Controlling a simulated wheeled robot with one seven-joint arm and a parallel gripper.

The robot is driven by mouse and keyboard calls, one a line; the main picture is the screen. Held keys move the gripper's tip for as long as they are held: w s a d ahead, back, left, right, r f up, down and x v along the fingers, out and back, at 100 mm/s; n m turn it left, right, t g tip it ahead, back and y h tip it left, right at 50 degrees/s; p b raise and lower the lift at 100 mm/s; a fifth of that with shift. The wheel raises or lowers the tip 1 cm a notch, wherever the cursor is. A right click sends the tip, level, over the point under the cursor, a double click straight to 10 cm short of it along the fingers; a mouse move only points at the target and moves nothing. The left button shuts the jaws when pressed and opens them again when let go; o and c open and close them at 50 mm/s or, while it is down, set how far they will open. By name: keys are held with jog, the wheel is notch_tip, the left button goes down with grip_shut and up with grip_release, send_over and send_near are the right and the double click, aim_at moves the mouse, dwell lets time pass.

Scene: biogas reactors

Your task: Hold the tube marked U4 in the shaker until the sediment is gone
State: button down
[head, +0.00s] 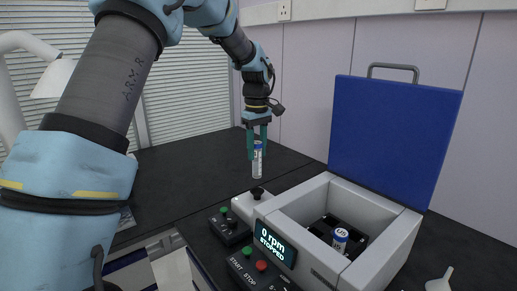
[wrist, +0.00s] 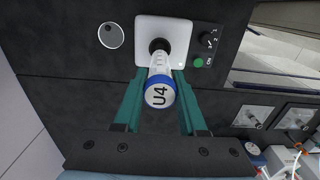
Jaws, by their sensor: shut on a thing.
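My gripper (head: 257,140) is shut on the tube marked U4 (wrist: 160,92), a clear tube with a blue-rimmed white cap. In the head view the tube (head: 257,162) hangs upright, its lower end a little above the black cup (head: 257,192) of the small white shaker (head: 243,207). The wrist view looks down past the cap; the tube's far end lines up with the shaker's black cup (wrist: 159,45). The shaker's white top (wrist: 178,28) shows around it. Whether sediment lies in the tube is too small to tell.
A control box with a green button (head: 225,225) stands beside the shaker. A centrifuge (head: 310,205) with raised blue lid (head: 393,135) holds a tube marked U5 (head: 340,238); its display (head: 272,242) reads 0 rpm, stopped. The black bench (head: 190,170) behind is clear.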

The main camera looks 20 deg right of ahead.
aim_at(257, 166)
jog(key=shift+f+b, duration=1.6)
jog(key=shift+f, duration=1.2)
jog(key=shift+f, duration=0.1)
jog(key=shift+r+p, duration=3.1)
jog(key=shift+r, duration=0.95)
